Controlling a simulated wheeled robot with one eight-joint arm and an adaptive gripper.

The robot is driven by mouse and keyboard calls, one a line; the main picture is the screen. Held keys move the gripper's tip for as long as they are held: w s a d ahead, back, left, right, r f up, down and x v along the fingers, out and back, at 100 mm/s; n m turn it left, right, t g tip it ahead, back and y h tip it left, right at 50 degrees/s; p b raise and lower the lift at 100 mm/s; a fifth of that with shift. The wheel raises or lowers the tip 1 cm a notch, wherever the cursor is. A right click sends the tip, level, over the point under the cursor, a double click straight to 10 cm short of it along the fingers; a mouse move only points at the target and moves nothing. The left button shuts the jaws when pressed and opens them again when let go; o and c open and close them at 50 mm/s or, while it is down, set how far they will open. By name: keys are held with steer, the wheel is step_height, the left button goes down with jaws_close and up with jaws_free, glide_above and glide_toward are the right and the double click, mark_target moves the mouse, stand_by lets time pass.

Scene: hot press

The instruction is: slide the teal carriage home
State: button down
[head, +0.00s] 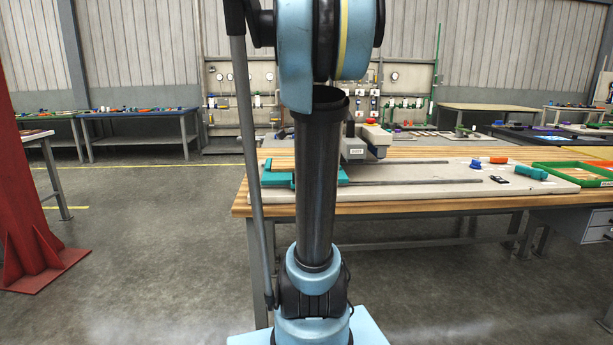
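The teal carriage (278,180) sits low on a pale board (400,200) near the left end of the wooden workbench. My arm's dark column hides its middle, and a teal edge shows on both sides of it. Two thin dark rails run along the board to the right of the carriage. A grey-and-white press unit (354,149) stands just behind the carriage, also partly hidden by my arm. My gripper is not in view; my arm rises out of the top of the picture.
On the board's right lie an orange part (498,160), a teal cylinder (531,172) and a small black item (498,179). A green tray (560,173) is further right. A red post (30,200) stands at left. Open floor lies between post and bench.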

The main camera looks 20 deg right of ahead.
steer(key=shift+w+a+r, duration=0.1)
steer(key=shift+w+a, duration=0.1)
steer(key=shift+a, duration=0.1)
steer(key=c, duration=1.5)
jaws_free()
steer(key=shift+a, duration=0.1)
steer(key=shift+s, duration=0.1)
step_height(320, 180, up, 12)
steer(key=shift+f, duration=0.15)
